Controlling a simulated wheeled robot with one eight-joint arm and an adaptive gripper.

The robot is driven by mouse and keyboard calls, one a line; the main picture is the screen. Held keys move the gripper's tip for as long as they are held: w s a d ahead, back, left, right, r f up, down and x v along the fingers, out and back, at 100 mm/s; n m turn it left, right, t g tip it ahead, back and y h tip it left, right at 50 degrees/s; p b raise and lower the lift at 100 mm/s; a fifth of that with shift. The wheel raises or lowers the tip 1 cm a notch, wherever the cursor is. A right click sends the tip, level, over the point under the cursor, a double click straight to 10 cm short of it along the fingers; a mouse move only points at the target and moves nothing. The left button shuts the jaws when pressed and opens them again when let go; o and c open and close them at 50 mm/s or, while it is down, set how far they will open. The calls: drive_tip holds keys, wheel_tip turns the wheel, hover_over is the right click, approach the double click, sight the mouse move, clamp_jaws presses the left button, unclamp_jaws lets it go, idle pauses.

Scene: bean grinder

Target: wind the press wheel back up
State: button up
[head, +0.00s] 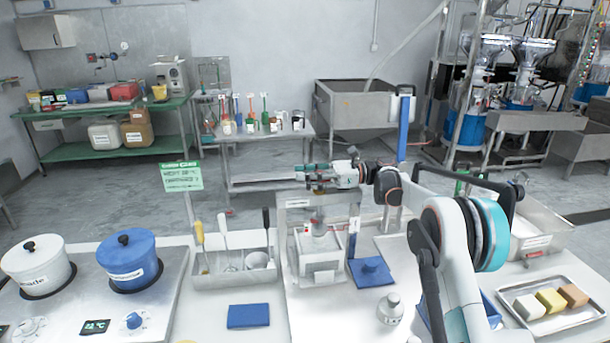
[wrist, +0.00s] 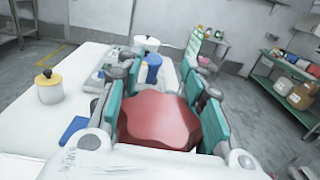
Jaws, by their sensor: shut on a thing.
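The press (head: 318,262) stands on the worktop in the middle of the head view, a pale metal frame with an open front. My gripper (head: 312,175) is at the top of the press, with my arm reaching in from the right. In the wrist view the red lobed press wheel (wrist: 158,120) fills the space between the teal finger pads of my gripper (wrist: 162,84). The fingers are shut on the wheel from both sides. In the head view the wheel is mostly hidden by the gripper. How far the wheel is turned cannot be told.
A utensil bin (head: 232,281) stands left of the press, with a blue pot (head: 126,262) and a white pot (head: 36,268) beyond. A tray of blocks (head: 571,324) lies far right.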

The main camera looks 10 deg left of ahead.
drive_tip(key=shift+d+g, duration=0.1)
drive_tip(key=shift+g, duration=0.2)
drive_tip(key=o, duration=1.2)
drive_tip(key=shift+w+d, duration=0.1)
drive_tip(key=v, duration=1.1)
drive_tip(key=shift+w+d+r, duration=0.1)
drive_tip(key=shift+d, duration=0.3)
